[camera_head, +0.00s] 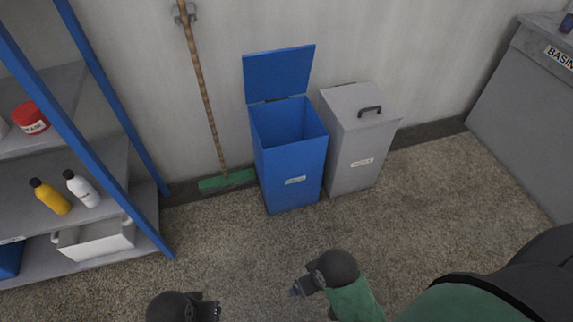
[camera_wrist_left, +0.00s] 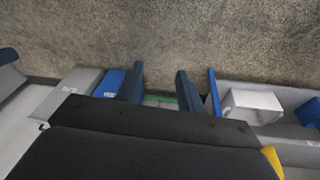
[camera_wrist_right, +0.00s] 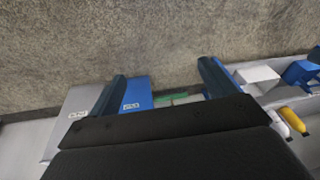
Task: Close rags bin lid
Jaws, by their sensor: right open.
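The blue bin (camera_head: 288,165) stands by the wall with its blue lid (camera_head: 279,74) raised, leaning back near upright. Its front label (camera_head: 295,181) is too small to read surely. The bin's opening shows and looks empty as far as I can see. The bin also shows in the right wrist view (camera_wrist_right: 138,90) and partly in the left wrist view (camera_wrist_left: 108,83). My right gripper (camera_head: 299,289) is open and empty, in front of the bin and well apart from it. My left gripper (camera_wrist_left: 160,85) is open and empty, at the bottom of the head view.
A grey bin (camera_head: 350,150) with a closed, handled lid stands right beside the blue one. A green broom (camera_head: 227,180) leans on the wall at left. A blue-framed shelf (camera_head: 85,85) with bottles is at far left, a grey basin unit (camera_head: 525,110) at right. The floor before the bins is clear.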

